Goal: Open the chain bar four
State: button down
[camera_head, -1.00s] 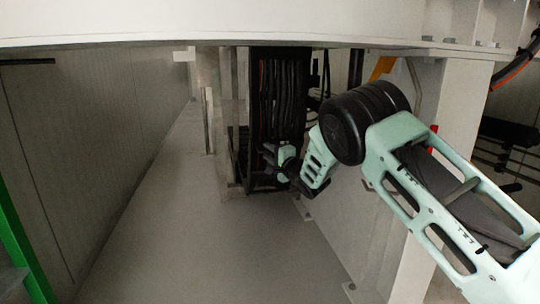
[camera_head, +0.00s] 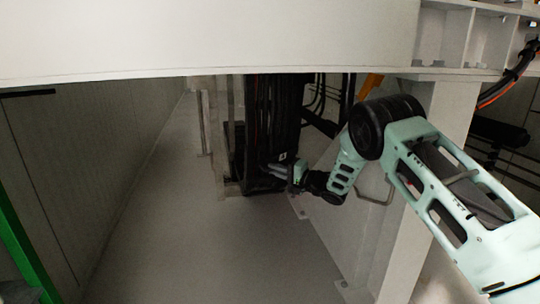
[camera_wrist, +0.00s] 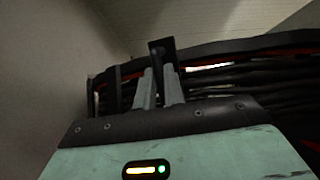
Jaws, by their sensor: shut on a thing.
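The dark cable chain (camera_head: 262,110) hangs upright in the middle of the head view, filled with black cables. In the wrist view the cables (camera_wrist: 235,80) run across behind my gripper. My gripper (camera_head: 272,167) reaches in from the right at the lower part of the chain. In the wrist view my gripper (camera_wrist: 160,76) has its two pale fingers close together, shut on a small black chain bar (camera_wrist: 160,47) that stands up between the tips. Which numbered bar it is, and whether its other end is attached, I cannot tell.
A large white beam (camera_head: 200,40) spans the top of the head view, above the chain. A white post (camera_head: 425,190) stands close beside my arm. A grey wall (camera_head: 75,160) and a green rail (camera_head: 25,240) are on the left. The grey floor (camera_head: 190,240) is clear.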

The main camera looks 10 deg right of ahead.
jog(key=shift+s+d+f+n+g+y+p, duration=0.2)
jog(key=shift+s+d+n+g+y+p, duration=0.4)
jog(key=shift+d+n+g+p, duration=0.35)
jog(key=shift+s+d+f+n+g+y+p, duration=0.15)
jog(key=shift+s+d+n+g+y+p, duration=0.5)
jog(key=shift+n+g, duration=0.5)
jog(key=shift+w, duration=0.1)
jog(key=c, duration=1.5)
grip_release()
